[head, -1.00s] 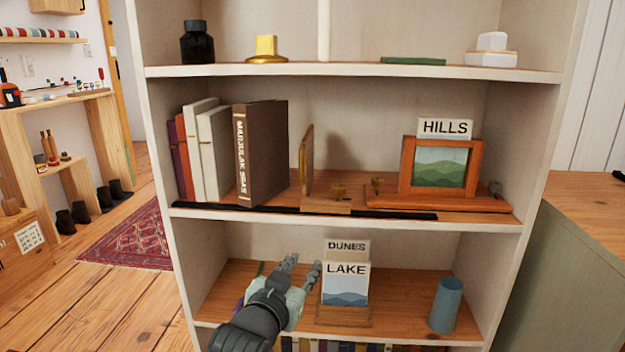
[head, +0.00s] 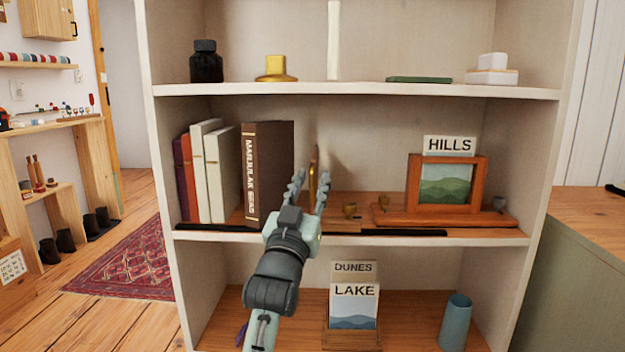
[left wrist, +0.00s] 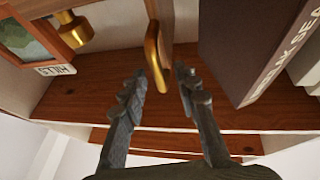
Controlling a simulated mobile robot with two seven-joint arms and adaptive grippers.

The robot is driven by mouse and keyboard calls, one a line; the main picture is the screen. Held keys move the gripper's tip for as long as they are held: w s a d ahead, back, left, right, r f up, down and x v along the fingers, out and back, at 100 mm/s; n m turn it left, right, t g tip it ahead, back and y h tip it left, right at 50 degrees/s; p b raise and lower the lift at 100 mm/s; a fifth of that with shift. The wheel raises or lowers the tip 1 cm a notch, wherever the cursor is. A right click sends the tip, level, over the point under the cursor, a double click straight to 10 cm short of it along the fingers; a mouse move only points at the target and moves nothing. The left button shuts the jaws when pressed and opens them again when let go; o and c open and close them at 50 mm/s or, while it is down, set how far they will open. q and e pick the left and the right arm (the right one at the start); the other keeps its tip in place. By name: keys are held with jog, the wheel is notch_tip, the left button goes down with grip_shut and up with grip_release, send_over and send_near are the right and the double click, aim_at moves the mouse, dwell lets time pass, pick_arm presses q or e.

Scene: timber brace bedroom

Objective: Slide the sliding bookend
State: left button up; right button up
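The sliding bookend (head: 313,172) stands upright on the middle shelf, right of the row of books and mostly hidden behind my left gripper in the head view. Its brass-coloured edge (left wrist: 158,62) shows in the left wrist view, just beyond the fingertips and nearer the left finger in that picture. My left gripper (head: 309,188) is open, with its fingers spread in front of the bookend. In the left wrist view the gripper (left wrist: 162,82) has nothing clearly held between its fingers. Contact with the bookend cannot be told. My right gripper is not in view.
A large brown book (head: 268,172) ends the row on the left, with a gap before the bookend. A black rail (head: 404,233) runs along the shelf front. A framed HILLS picture (head: 446,184) stands right. The upper shelf (head: 350,90) lies above.

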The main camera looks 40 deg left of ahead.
pick_arm(q)
jog(key=shift+w+a+r, duration=0.2)
jog(key=shift+w, duration=0.2)
jog(key=shift+c, duration=0.5)
grip_shut()
